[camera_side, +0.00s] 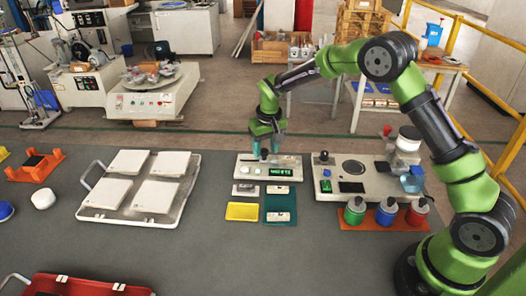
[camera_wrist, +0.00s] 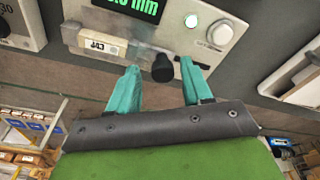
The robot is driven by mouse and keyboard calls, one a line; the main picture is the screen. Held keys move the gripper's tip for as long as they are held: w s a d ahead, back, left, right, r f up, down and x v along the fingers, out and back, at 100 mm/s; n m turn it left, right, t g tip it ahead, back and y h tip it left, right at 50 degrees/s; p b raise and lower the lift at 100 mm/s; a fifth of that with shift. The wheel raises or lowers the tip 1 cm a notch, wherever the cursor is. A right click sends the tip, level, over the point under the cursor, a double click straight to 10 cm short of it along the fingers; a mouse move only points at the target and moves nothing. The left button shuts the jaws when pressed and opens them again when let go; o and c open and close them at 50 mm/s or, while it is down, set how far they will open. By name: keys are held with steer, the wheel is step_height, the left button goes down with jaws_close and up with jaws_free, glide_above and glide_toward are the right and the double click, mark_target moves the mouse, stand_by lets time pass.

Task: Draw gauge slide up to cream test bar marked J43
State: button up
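The gauge (camera_side: 247,171) is a pale unit with a green-lit display, on the table below my gripper (camera_side: 264,150). In the wrist view its display (camera_wrist: 135,8) is partly cut off at the top. The cream test bar (camera_wrist: 97,47) lies on the gauge's metal ledge, its label appearing upside down as J43. A black knob (camera_wrist: 162,68), seemingly of the gauge slide, stands right of the bar, with a gap between them. My gripper's teal fingers (camera_wrist: 160,75) are open, one either side of the knob, with visible gaps. Depth relative to the knob is unclear.
Small trays with bars, including a yellow tray (camera_side: 242,211) and green tray (camera_side: 281,204), lie in front of the gauge. A second instrument (camera_side: 378,181) stands close on the right. A tile tray (camera_side: 95,211) is left. The front table is mostly clear.

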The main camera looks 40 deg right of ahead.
mark_target(265, 150)
steer(key=shift+a, duration=0.1)
steer(key=shift+r, duration=3)
steer(key=s+a+r+t, duration=0.1)
steer(key=s+r, duration=0.3)
steer(key=s, duration=0.6)
steer(key=s+a+r+t+y, duration=0.1)
steer(key=s+r, duration=0.4)
steer(key=s, duration=0.5)
steer(key=s+a+r+m+t+y, duration=0.1)
steer(key=s+r+t, duration=0.2)
steer(key=s, duration=0.7)
step_height(265, 150, up, 2)
steer(key=shift+a+r, duration=0.15)
steer(key=shift+r, duration=0.1)
